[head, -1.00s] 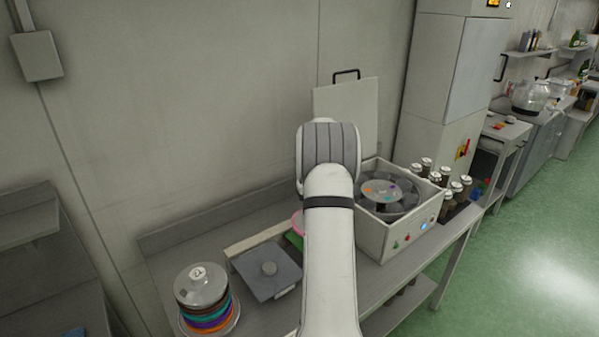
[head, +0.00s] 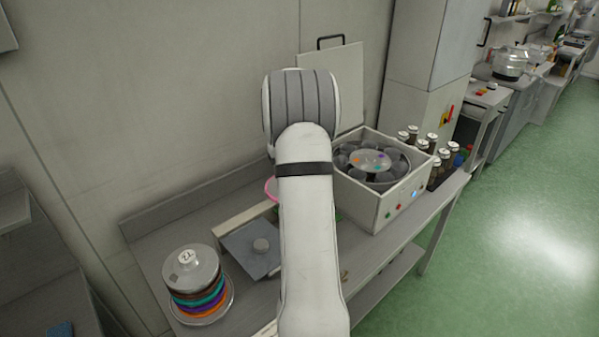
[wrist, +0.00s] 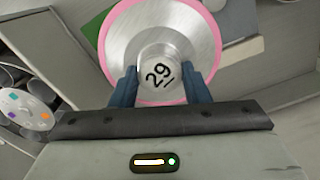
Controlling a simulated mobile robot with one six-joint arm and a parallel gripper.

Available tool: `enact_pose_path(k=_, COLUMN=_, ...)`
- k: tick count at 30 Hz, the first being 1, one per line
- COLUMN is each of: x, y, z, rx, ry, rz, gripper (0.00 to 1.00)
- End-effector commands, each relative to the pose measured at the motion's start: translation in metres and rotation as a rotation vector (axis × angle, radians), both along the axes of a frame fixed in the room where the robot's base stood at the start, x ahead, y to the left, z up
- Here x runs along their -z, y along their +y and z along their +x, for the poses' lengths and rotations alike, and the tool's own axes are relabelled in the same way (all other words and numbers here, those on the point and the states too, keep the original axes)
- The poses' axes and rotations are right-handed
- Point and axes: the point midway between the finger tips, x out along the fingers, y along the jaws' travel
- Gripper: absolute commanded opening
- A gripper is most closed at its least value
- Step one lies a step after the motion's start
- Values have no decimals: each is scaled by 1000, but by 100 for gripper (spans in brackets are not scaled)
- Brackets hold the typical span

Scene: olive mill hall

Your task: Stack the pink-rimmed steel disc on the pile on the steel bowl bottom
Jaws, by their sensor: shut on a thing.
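The pink-rimmed steel disc (wrist: 190,40) fills the top of the wrist view. Its central knob (wrist: 158,75) is marked 29. My gripper (wrist: 160,88) has its two blue fingers shut on the knob from both sides. In the head view only a bit of the pink rim (head: 271,190) shows behind my arm, which hides the gripper. The pile of coloured-rimmed discs (head: 200,292) stands on the steel bowl bottom (head: 228,308) at the left of the bench. A steel disc with a marked knob tops the pile.
An open-lidded box with a rotor (head: 385,205) stands to the right. Several capped bottles (head: 425,140) stand behind it. A green patch (wrist: 95,30) lies below the disc.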

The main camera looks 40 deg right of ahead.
Motion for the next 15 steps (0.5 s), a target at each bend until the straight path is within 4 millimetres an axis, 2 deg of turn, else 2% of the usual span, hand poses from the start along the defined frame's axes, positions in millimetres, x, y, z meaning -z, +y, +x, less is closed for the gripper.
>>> enact_pose_path(k=15, x=1, y=84, z=0, rx=-67, ry=-1, rz=0, gripper=34)
